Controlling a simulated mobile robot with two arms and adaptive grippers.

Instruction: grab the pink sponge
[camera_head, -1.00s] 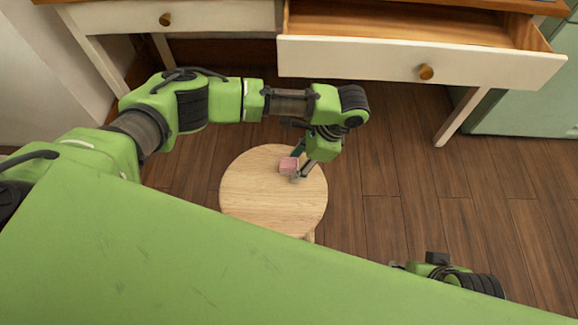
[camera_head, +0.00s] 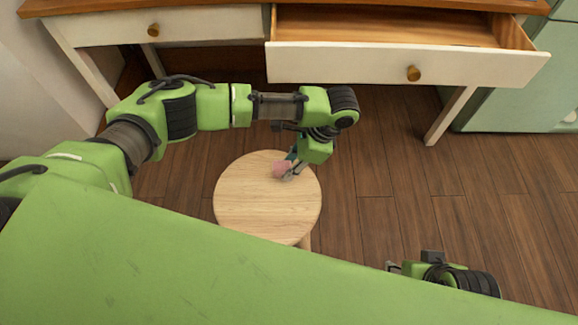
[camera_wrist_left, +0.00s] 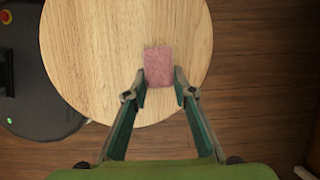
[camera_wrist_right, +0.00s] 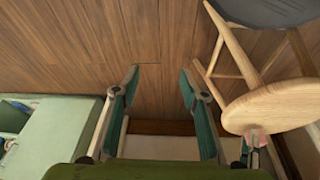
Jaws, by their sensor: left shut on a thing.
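The pink sponge (camera_head: 280,169) is a small block at the far side of the round wooden stool (camera_head: 262,207). My left gripper (camera_head: 290,169) is shut on the sponge, with a finger on each side of its near end in the left wrist view (camera_wrist_left: 159,62). I cannot tell whether the sponge touches the seat or is just above it. My right gripper (camera_wrist_right: 159,77) is open and empty, with only floor between its fingers. In the head view it is partly hidden by my green body.
A white desk stands behind the stool, with its right drawer (camera_head: 375,62) pulled open and its left drawer (camera_head: 115,24) shut. A pale green cabinet (camera_head: 515,85) stands at the far right. Wooden floor (camera_head: 385,200) is clear right of the stool.

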